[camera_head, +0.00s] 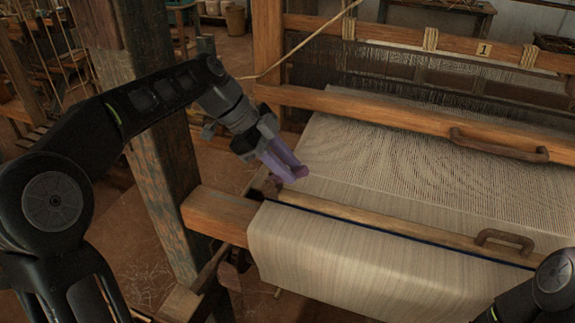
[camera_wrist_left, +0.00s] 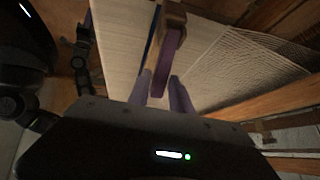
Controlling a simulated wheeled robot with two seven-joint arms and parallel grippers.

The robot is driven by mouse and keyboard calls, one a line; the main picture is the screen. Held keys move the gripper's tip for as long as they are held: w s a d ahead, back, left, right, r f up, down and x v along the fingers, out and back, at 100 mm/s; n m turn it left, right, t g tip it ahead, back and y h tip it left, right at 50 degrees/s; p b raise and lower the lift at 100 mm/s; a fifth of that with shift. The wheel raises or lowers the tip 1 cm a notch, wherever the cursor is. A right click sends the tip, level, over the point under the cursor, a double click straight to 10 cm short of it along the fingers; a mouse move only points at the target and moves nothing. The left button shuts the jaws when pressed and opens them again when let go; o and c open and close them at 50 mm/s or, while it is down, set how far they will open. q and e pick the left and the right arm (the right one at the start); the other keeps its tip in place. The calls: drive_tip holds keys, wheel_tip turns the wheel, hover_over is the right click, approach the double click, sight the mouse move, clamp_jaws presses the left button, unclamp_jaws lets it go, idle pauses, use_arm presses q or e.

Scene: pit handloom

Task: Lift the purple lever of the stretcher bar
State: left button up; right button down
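My left gripper (camera_head: 296,168) is over the left end of the cloth, its pale purple fingers pointing down and to the right. In the left wrist view its two fingers (camera_wrist_left: 161,88) are apart. A darker purple lever (camera_wrist_left: 172,62) shows between and beyond the fingertips, joined to a brown wooden piece (camera_wrist_left: 174,14). Whether a finger touches it I cannot tell. In the head view the lever is largely hidden by the gripper. Part of my right arm (camera_head: 548,284) shows at the bottom right; its gripper is outside the head view and unclear in the wrist view.
The pale woven cloth (camera_head: 350,250) runs over the front wooden beam (camera_head: 215,212). A thick wooden post (camera_head: 165,170) stands close beside my left arm. A wooden crossbar with a handle (camera_head: 498,145) spans the loom behind. A second handle (camera_head: 505,240) is at the right front.

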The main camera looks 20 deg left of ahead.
use_arm(q)
drive_tip(key=shift+o, duration=1.3)
drive_tip(key=shift+a+r, duration=0.3)
drive_tip(key=shift+r, duration=0.1)
drive_tip(key=p+v, duration=0.3)
drive_tip(key=v, duration=0.4)
drive_tip(key=shift+p, duration=0.35)
drive_tip(key=shift+s+d+f, duration=0.1)
